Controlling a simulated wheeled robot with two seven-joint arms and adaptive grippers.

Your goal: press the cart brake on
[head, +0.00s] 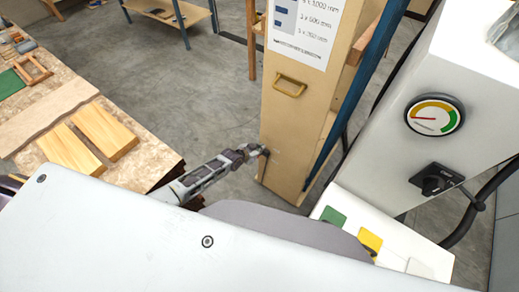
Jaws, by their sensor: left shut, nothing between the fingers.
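A tall plywood cart (285,125) stands upright in the middle, with a brass handle (291,86) and a printed sheet (303,28) on its near face. My left gripper (259,151) reaches in from the left and is shut and empty. Its tip is at the lower left edge of the cart's face; I cannot tell whether it touches. No brake lever is clearly seen; the gripper may cover part of that spot. My right gripper is not in view.
A white machine with a gauge (435,116) and black rotary switch (437,180) stands at right. Below it are a green pad (333,216) and a yellow pad (370,241). A workbench (148,158) with wooden boards (104,130) is at left. Grey floor (190,95) lies open between.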

